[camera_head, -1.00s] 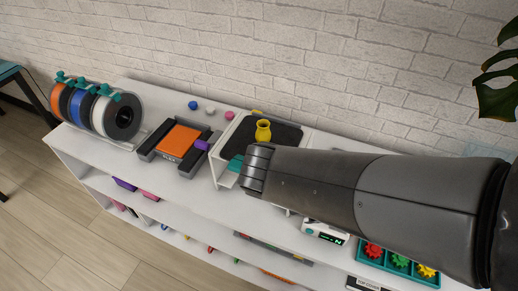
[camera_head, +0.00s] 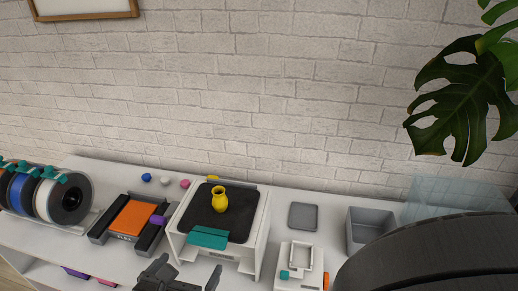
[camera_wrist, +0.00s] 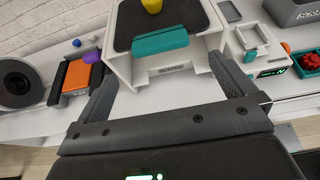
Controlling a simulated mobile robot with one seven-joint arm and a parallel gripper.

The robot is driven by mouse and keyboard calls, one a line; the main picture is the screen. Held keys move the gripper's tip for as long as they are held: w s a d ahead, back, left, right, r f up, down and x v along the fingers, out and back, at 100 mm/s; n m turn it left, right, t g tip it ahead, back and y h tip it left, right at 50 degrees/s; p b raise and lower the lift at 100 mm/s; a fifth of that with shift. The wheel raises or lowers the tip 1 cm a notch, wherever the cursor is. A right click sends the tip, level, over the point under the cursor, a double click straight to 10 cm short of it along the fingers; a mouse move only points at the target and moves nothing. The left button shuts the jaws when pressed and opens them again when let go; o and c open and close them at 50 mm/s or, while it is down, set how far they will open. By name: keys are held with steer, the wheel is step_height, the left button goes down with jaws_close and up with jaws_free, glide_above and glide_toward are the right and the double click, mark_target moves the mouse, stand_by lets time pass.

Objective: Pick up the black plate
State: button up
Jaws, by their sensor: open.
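The black plate (camera_head: 228,222) lies flat on top of a white printer-like stand (camera_head: 259,240), and a yellow vase (camera_head: 219,200) stands on it. A teal block (camera_head: 207,238) sits at the plate's front edge. The wrist view also shows the plate (camera_wrist: 185,22), the bottom of the vase (camera_wrist: 152,5) and the teal block (camera_wrist: 160,41). My gripper (camera_head: 184,278) is in front of the stand and apart from the plate. In the wrist view its two fingers (camera_wrist: 162,68) are spread wide with nothing between them, pointing towards the stand.
Left of the stand are an orange-topped black device (camera_head: 132,218), a purple piece (camera_head: 157,220) and filament spools (camera_head: 68,203). Right are a grey square tray (camera_head: 303,217), a white scale (camera_head: 298,282) and a grey bin (camera_head: 371,229). A brick wall (camera_head: 250,90) closes the back.

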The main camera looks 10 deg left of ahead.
mark_target(204, 243)
steer(key=x, duration=0.8)
steer(key=shift+w+a+f, duration=0.1)
steer(key=shift+w+f, duration=0.05)
steer(key=shift+f, duration=0.1)
steer(key=c, duration=0.7)
steer(key=shift+r, duration=0.15)
